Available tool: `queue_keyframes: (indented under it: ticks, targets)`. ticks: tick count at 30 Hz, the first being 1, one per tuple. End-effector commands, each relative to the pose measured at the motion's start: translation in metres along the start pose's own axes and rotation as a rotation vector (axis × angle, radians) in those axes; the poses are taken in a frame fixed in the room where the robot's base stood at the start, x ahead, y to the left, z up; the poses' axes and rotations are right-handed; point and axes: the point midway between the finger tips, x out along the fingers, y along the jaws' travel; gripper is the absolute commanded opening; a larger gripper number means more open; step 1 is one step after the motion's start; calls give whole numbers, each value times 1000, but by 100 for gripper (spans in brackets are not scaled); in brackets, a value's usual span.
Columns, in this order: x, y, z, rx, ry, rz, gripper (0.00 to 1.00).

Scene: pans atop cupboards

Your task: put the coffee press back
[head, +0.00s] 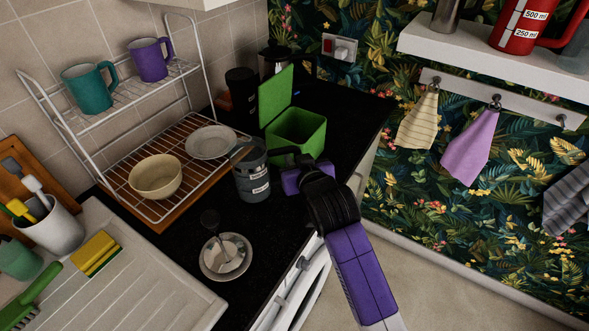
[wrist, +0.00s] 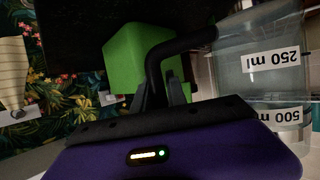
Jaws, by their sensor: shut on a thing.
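The coffee press (head: 252,178) is a blue-grey see-through jug with white volume labels and a black handle. It is upright at the counter's front edge in the head view; I cannot tell whether its base touches the counter. In the wrist view the jug (wrist: 262,85) is at the right, with labels reading 250 ml and 500 ml upside down. My gripper (head: 298,168) is to its right, shut on its black handle. In the wrist view the fingers (wrist: 163,92) close around the handle. The jug's far side is hidden.
A green open-lidded bin (head: 298,135) stands close behind the press. A wire rack (head: 110,150) with mugs, bowl and plate is left. A silvery disc with a dark knob (head: 226,258) lies in front. The wall shelf (head: 480,50) holds a red press (head: 515,30); towels hang below.

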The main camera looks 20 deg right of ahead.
Motion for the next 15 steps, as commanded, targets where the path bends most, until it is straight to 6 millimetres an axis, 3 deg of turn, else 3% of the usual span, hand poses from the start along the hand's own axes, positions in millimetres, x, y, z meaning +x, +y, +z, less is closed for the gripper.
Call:
queue_keyframes:
  ticks: [7,15]
  targets:
    - [12,-1,31,1,0,0,0]
    - [14,-1,36,1,2,-1,0]
